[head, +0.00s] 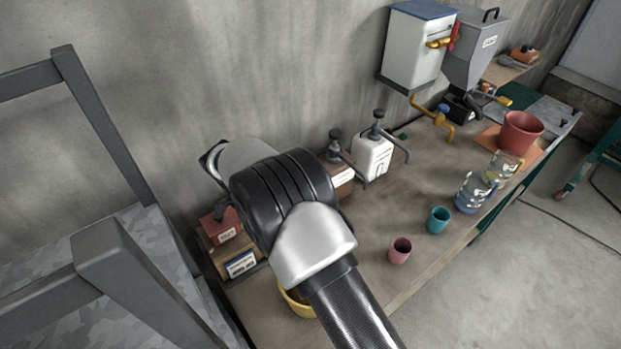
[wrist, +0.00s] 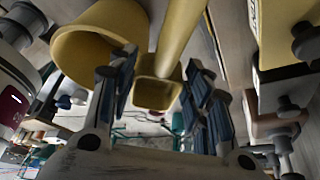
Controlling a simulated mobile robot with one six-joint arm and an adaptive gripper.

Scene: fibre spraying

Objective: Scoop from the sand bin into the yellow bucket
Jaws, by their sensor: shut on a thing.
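The yellow bucket (head: 296,304) stands on the bench at the lower middle of the head view, mostly hidden behind my arm. In the wrist view a yellow round vessel, likely the same bucket (wrist: 82,52), is at the upper left, close to my fingers. My gripper (wrist: 160,88) is shut on a yellow scoop (wrist: 155,93), its long shaft running up between the fingers. Whether the scoop holds sand cannot be seen. In the head view my arm hides the gripper and scoop. I cannot tell for certain which container is the sand bin.
Labelled boxes (head: 241,264) stand at the bench's left end. A white pump bottle (head: 373,158), pink cup (head: 400,250), teal cup (head: 438,220), glass jugs (head: 472,192) and red pot (head: 520,132) occupy the bench (head: 350,285). A labelled grey hopper (head: 478,50) hangs at the back right.

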